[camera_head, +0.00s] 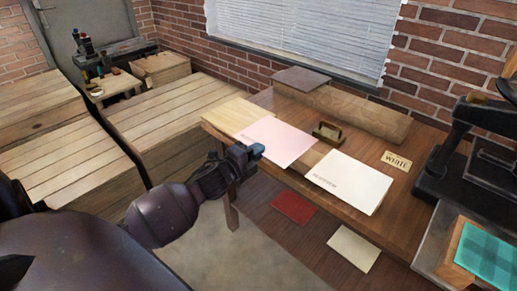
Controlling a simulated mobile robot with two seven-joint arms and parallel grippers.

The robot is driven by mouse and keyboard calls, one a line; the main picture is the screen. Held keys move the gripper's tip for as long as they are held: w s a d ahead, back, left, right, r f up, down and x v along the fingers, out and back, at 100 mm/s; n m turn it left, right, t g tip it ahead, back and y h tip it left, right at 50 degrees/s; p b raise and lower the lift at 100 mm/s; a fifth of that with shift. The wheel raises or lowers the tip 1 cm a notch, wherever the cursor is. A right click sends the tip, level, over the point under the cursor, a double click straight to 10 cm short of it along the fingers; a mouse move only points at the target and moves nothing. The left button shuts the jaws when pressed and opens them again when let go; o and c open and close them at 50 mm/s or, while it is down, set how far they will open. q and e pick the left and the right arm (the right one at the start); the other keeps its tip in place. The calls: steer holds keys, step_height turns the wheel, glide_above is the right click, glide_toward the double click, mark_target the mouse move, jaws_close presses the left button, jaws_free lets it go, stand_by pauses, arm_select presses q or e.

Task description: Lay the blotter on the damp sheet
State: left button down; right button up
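A pink sheet (280,140), which looks like the blotter, lies flat at the left part of the wooden table, partly over a pale wood board (236,114). A white sheet or thin stack (350,182) with faint red print lies to its right, the two close together; I cannot tell whether it is damp. My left gripper (257,151) is at the near left edge of the pink sheet. Its fingers are small and partly hidden, so I cannot tell whether they grip the edge. My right gripper is out of view.
A handled block (328,132) stands behind the sheets, and a lettered plate (397,161) to the right. A black press (453,150) and a teal checked surface (486,257) fill the right side. Red (293,207) and cream (353,248) sheets lie below the table's front edge.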

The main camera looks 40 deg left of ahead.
arm_select(q)
steer(key=s+a+p, duration=0.1)
steer(key=s+p, duration=0.3)
steer(key=s, duration=1.1)
steer(key=shift+s+r+p, duration=0.15)
steer(key=shift+s+p, duration=0.15)
steer(key=shift+s, duration=0.1)
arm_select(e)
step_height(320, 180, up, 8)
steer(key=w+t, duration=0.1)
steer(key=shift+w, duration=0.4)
arm_select(q)
steer(key=shift+a, duration=0.1)
steer(key=w+d+r, duration=0.3)
steer(key=d+r, duration=0.1)
steer(key=d, duration=0.5)
steer(key=w+d+r+n+y, duration=0.1)
steer(key=w+d+r, duration=0.2)
steer(key=d, duration=0.6)
steer(key=shift+d+r+y, duration=0.3)
steer(key=shift+d+r, duration=0.05)
steer(key=shift+r, duration=0.2)
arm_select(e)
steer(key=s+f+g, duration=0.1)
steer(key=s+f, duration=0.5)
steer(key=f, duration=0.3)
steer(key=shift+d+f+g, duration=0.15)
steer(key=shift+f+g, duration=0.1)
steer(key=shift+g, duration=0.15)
